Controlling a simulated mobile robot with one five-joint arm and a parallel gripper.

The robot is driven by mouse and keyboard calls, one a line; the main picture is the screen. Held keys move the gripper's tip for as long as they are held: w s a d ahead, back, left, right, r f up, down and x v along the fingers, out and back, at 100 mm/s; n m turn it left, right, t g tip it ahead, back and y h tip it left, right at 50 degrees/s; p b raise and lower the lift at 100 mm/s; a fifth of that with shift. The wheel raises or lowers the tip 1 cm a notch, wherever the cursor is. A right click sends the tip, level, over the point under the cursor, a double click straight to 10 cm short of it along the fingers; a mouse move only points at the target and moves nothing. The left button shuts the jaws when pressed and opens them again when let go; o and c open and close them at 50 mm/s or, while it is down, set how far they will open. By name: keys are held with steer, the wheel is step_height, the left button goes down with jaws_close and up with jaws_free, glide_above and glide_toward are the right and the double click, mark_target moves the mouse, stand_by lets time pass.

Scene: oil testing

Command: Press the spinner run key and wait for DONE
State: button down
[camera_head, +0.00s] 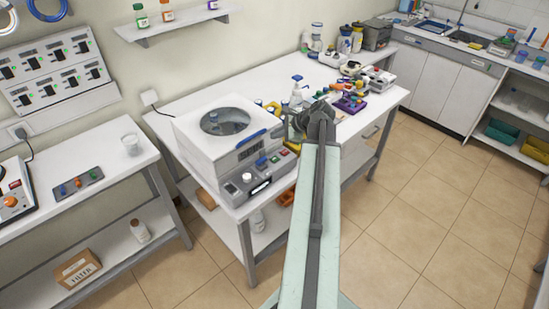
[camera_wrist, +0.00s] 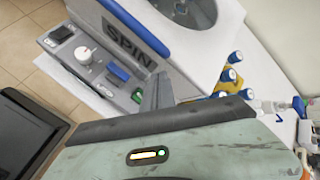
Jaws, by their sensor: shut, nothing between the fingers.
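The spinner (camera_head: 190,133) is a white box with a round window in its lid, standing on the white bench. Its grey front panel (camera_head: 233,191) carries a white knob (camera_wrist: 85,54), a blue key (camera_wrist: 119,72) and a green key (camera_wrist: 137,95). A dark plate reading SPIN (camera_wrist: 128,46) sits above the keys; no DONE is readable. My gripper (camera_wrist: 158,92) is shut and empty, close beside the green key in the wrist view. In the head view my arm hides most of the gripper, right of the spinner. I cannot tell whether it touches the panel.
Blue-capped bottles (camera_wrist: 232,73) stand beside the spinner in the wrist view. A spray bottle (camera_head: 296,92) and several coloured items crowd the bench behind. A side table (camera_head: 100,150) with a cup (camera_head: 130,144) stands at left. The tiled floor (camera_head: 400,190) at right is clear.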

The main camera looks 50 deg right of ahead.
mark_target(277, 159)
steer(key=shift+s+d+f+b, duration=0.1)
steer(key=shift+d+f+b, duration=0.05)
steer(key=shift+f+b, duration=4.3)
steer(key=shift+f+b, duration=0.4)
steer(key=shift+f, duration=0.05)
